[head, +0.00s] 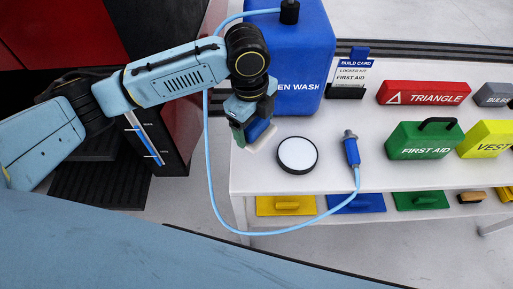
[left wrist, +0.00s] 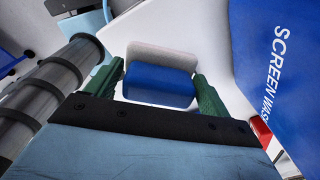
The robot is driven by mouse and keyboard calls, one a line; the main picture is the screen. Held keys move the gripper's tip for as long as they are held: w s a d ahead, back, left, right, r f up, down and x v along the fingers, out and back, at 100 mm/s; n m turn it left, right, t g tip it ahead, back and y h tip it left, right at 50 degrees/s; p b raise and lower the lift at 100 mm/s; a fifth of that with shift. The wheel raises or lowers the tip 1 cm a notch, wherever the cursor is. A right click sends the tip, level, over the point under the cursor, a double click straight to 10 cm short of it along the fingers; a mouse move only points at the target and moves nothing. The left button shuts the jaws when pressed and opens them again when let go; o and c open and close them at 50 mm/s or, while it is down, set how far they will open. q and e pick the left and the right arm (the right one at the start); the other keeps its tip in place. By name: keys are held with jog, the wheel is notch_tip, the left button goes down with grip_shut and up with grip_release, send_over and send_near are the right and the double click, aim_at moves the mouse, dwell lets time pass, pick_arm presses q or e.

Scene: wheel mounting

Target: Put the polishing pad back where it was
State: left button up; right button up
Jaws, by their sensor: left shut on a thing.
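My left gripper (head: 257,126) is shut on the polishing pad (head: 264,137), a pale slab with a blue grip block. It is held at the left part of the white bench (head: 365,180), just below the blue screen wash container and left of the round white disc. In the left wrist view, the blue block (left wrist: 158,86) sits between the green fingers, with the pale slab (left wrist: 160,56) beyond it. Whether the pad touches the bench is unclear. My right gripper is not in view.
The blue screen wash container (head: 297,60) stands behind the gripper. A white disc with a black rim (head: 297,154) and a blue spray nozzle (head: 351,150) with a hose are to the right. A green first aid case (head: 424,142) stands farther right. Coloured handled items (head: 286,206) fill the lower shelf.

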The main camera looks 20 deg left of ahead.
pick_arm(q)
jog(key=shift+s+a+r+m+y, duration=0.2)
jog(key=shift+a+m+y, duration=0.25)
jog(key=shift+m, duration=0.15)
notch_tip(320, 180, down, 5)
jog(key=shift+s+r+b, duration=0.1)
jog(key=shift+b, duration=0.6)
jog(key=shift+f, duration=0.3)
notch_tip(320, 180, down, 4)
jog(key=shift+r+b, duration=0.1)
jog(key=shift+b, duration=0.45)
jog(key=shift+f, duration=0.3)
jog(key=shift+c, duration=0.3)
jog(key=o, duration=0.9)
jog(key=shift+r, duration=0.6)
notch_tip(320, 180, up, 7)
jog(key=shift+f+p, duration=0.1)
jog(key=shift+p, duration=0.95)
notch_tip(320, 180, up, 4)
jog(key=shift+f+p, duration=0.2)
jog(key=shift+p, duration=0.15)
jog(key=shift+r, duration=0.3)
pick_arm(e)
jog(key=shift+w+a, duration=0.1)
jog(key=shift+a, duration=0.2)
